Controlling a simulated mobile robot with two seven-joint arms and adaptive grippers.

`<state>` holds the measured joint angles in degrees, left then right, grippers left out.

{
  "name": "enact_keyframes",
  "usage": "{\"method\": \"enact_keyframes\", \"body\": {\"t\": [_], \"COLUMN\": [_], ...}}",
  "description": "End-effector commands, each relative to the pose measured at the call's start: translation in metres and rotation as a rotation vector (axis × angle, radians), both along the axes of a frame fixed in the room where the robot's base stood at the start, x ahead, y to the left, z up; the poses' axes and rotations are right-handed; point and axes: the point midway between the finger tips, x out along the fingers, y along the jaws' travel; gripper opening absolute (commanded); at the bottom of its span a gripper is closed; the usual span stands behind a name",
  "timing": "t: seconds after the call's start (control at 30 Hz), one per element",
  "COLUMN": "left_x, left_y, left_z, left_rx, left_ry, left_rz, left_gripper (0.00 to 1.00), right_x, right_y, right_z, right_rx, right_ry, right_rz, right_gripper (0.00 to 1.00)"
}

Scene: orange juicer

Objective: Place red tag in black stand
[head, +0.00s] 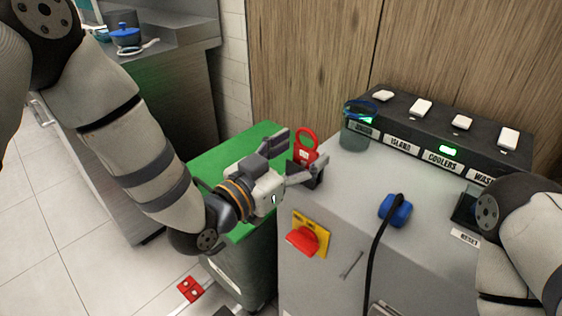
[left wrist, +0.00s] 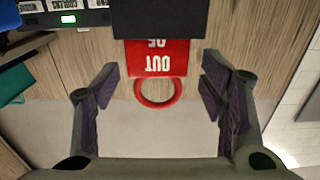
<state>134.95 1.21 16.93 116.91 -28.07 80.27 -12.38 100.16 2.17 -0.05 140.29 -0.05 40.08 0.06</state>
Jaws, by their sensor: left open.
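The red tag (head: 305,148) has a ring-shaped top and stands upright at the left end of the grey cabinet top. Its lower part meets the black stand (head: 319,179), partly hidden by my finger. My left gripper (head: 301,152) is open, its fingers on either side of the tag. In the left wrist view, the tag (left wrist: 157,62) appears upside down with white "OUT OF" lettering, its lower edge at the black stand (left wrist: 160,18). There the gripper (left wrist: 160,85) has clear gaps between both fingers and the tag. My right gripper is out of view.
A black panel (head: 440,133) with labels and white switches stands at the back, a clear cup (head: 357,128) at its left end. A blue plug (head: 395,209) with a black cable and a red-yellow switch (head: 306,236) are nearby. A green-lidded bin (head: 220,160) stands left.

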Motion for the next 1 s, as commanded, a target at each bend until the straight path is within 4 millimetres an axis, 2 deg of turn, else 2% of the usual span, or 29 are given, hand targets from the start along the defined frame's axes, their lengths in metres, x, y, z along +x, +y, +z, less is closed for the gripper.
{"method": "enact_keyframes", "body": {"t": [0.2, 0.33, 0.47, 0.63, 0.67, 0.77, 0.8, 0.87, 0.9, 0.97, 1.0], "left_x": [-0.044, -0.066, -0.077, -0.081, -0.083, -0.105, -0.126, -0.172, -0.209, -0.268, -0.307], "left_y": [0.032, 0.048, 0.056, 0.059, 0.060, 0.074, 0.085, 0.107, 0.123, 0.146, 0.161], "left_z": [0.002, 0.002, 0.002, -0.004, -0.014, -0.086, -0.128, -0.190, -0.224, -0.261, -0.277], "left_rx": [0.001, -0.001, -0.001, 0.005, 0.016, 0.099, 0.148, 0.227, 0.277, 0.346, 0.388], "left_ry": [-0.001, -0.001, -0.001, 0.016, 0.048, 0.296, 0.451, 0.709, 0.878, 1.116, 1.261], "left_rz": [0.001, 0.001, 0.000, 0.002, 0.008, 0.049, 0.079, 0.132, 0.172, 0.235, 0.278], "left_gripper": [0.65, 0.65, 0.65, 0.65, 0.65, 0.65, 0.65, 0.65, 0.65, 0.65, 0.65], "right_x": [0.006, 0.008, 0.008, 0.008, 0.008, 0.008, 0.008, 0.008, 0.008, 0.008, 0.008], "right_y": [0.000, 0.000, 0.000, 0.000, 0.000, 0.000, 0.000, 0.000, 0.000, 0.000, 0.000], "right_z": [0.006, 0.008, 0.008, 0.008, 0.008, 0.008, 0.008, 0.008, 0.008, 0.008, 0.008], "right_rx": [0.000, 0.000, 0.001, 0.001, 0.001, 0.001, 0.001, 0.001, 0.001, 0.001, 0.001], "right_ry": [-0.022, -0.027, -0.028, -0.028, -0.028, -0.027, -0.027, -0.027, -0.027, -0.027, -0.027], "right_rz": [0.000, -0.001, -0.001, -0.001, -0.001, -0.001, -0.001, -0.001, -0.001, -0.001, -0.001], "right_gripper": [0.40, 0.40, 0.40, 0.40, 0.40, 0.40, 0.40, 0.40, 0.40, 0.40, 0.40]}}
